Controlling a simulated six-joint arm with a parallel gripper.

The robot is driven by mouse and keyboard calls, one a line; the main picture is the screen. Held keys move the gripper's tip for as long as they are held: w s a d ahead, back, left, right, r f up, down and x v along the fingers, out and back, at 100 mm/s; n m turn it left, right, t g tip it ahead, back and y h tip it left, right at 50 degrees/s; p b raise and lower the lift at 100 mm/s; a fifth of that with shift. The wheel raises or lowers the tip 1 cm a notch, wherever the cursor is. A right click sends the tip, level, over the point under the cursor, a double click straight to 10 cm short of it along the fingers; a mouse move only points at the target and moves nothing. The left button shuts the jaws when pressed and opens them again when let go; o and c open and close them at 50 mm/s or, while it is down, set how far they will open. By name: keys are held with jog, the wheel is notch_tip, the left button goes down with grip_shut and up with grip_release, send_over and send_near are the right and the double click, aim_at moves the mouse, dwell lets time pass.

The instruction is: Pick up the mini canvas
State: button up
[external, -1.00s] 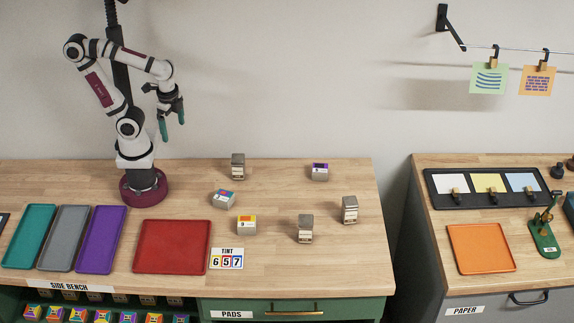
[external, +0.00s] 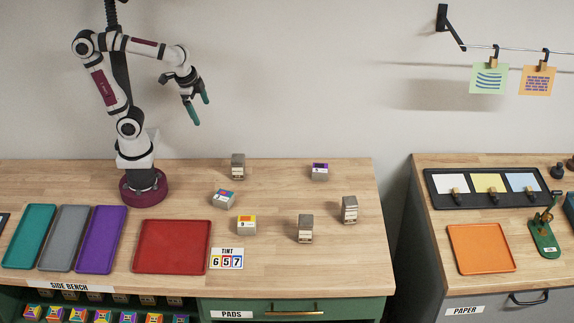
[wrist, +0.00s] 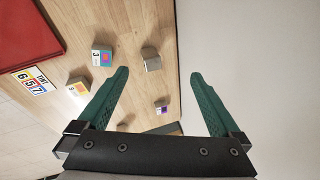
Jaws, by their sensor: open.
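My gripper (external: 200,110) is open and empty, raised well above the bench to the right of my base. Its two green fingers also show spread apart in the wrist view (wrist: 157,76). Nothing in view is plainly a mini canvas; I cannot tell which small item it is.
A red tray (external: 172,246) and a TINT 657 card (external: 227,259) lie at the front. Teal, grey and purple trays (external: 101,239) lie at left. A gap separates this bench from the paper bench, which holds an orange tray (external: 480,248).

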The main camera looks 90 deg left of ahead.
aim_at(318, 168)
jog(key=w+a+n+t+h, duration=0.3)
jog(key=w+t, duration=0.8)
jog(key=w, duration=1.9)
jog(key=shift+m+h, duration=0.6)
notch_tip(318, 168, down, 23)
jog(key=shift+w+a+r, duration=0.1)
jog(key=shift+w+a, duration=0.05)
jog(key=x, duration=0.7)
jog(key=shift+w, duration=0.35)
jog(key=c, duration=1.4)
jog(key=shift+o, duration=0.2)
